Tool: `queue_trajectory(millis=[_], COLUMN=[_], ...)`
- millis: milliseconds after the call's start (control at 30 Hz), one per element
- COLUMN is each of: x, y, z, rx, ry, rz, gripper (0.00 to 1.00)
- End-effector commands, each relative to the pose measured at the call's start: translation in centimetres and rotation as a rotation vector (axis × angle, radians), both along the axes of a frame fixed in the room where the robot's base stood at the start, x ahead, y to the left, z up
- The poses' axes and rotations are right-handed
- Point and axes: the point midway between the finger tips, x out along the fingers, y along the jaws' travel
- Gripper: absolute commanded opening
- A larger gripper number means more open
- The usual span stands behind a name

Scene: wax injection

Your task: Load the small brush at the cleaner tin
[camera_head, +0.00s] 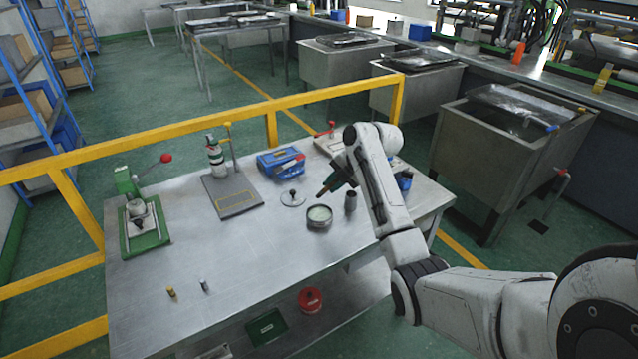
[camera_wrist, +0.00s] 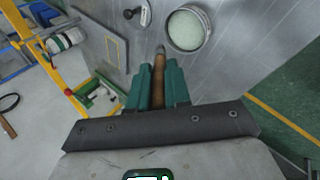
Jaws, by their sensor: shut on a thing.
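My gripper (camera_wrist: 158,88) has green fingers, shut on the small brush (camera_wrist: 159,62), which has a brown wooden handle and a dark tip. In the head view my gripper (camera_head: 332,185) holds the brush (camera_head: 322,192) above the table, tip pointing down and left. The cleaner tin (camera_head: 319,217) is a round open tin with pale contents, standing on the metal table. In the wrist view the tin (camera_wrist: 187,29) lies just ahead and to the right of the brush tip. The brush looks apart from the tin; its exact height is hard to tell.
The metal table (camera_head: 240,265) also bears a dark cup (camera_head: 350,201), a round lid with a knob (camera_head: 292,198), a blue box (camera_head: 280,161), a dark mat (camera_head: 233,196) and a green press (camera_head: 143,225). A yellow rail (camera_head: 200,122) runs behind. The front middle of the table is mostly clear.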

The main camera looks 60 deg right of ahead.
Motion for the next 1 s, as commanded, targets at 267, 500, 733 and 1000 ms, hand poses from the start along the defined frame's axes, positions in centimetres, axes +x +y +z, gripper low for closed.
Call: queue_trajectory(millis=[267,500,733,1000], x=[0.0,0.1,0.1,0.1], y=[0.1,0.1,0.1,0.1], z=[-2.5,-4.8,-5.7,-5.7], rx=[0.001,0.000,0.001,0.001], ry=[0.004,0.003,0.003,0.003], rz=[0.002,0.001,0.002,0.002], gripper=[0.00,0.00,0.00,0.00])
